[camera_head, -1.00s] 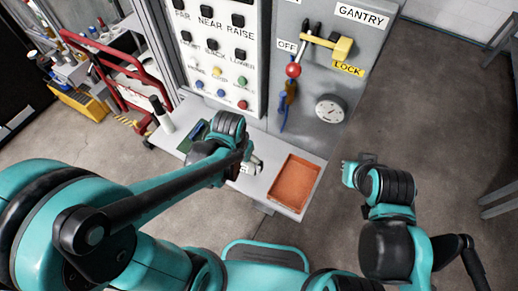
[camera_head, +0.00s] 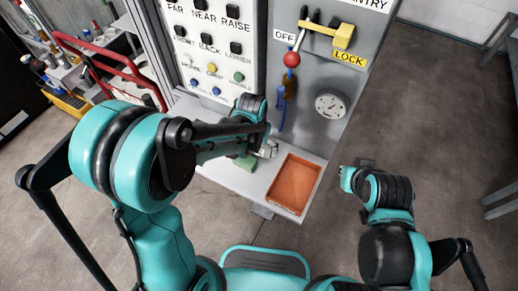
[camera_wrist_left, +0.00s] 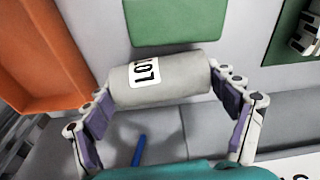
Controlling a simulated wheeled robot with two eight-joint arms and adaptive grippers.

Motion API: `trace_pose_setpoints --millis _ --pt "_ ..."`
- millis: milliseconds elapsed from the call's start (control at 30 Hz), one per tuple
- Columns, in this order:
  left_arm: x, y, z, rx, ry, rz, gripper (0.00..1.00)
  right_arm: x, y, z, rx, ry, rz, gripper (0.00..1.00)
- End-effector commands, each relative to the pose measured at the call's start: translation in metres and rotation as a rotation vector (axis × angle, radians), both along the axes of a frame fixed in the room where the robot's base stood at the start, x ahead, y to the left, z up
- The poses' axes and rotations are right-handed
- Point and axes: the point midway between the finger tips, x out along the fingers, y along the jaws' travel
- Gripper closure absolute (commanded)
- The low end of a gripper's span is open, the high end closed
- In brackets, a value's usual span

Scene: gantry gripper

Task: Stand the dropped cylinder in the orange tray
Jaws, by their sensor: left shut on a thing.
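The orange tray (camera_head: 294,184) lies on the right end of the grey shelf; it also shows at the upper left of the left wrist view (camera_wrist_left: 40,60). My left gripper (camera_wrist_left: 164,100) is shut on the grey cylinder (camera_wrist_left: 180,82), one finger pad at each end. The cylinder lies sideways across the jaws, with a white label reading "LOT" facing the wrist camera. It is beside the tray, not over it. In the head view the left gripper (camera_head: 266,150) and arm largely hide the cylinder. My right gripper (camera_head: 347,178) is right of the shelf; its fingers are unclear.
A green pad (camera_wrist_left: 175,20) lies on the shelf just beyond the cylinder, and another green piece (camera_wrist_left: 292,30) is to its right. The control panel (camera_head: 215,50) with buttons and the gantry panel with a red-knobbed lever (camera_head: 291,60) rise behind the shelf. The tray looks empty.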

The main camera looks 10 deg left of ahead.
Motion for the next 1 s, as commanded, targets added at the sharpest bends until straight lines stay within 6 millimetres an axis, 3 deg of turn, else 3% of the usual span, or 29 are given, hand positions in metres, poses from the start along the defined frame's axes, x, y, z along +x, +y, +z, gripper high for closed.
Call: trace_pose_setpoints --millis 33,100,467,500,533,1000 --pt "0.0009 -0.0002 -0.0111 0.000 0.000 0.000 0.69 0.0000 0.0000 -0.0072 0.000 0.000 0.000 1.00" --pt "0.0037 -0.0016 -0.0151 0.000 -0.001 0.000 0.69 0.0000 0.0000 -0.0115 0.000 0.000 0.000 1.00" --pt "0.0038 -0.0016 -0.0172 0.000 0.000 0.000 0.69 0.0000 0.0000 -0.0132 0.000 0.000 0.000 1.00" --pt "0.0038 -0.0016 -0.0166 0.000 0.000 0.000 0.07 -0.0001 0.0000 -0.0125 0.000 0.000 0.000 1.00" --pt "0.0037 -0.0015 -0.0162 0.000 0.000 0.000 0.00 -0.0001 0.0000 -0.0121 0.000 0.000 0.000 1.00" --pt "0.0032 -0.0014 -0.0074 0.000 0.000 0.000 0.00 0.0000 0.0000 -0.0058 0.000 0.000 0.000 1.00"
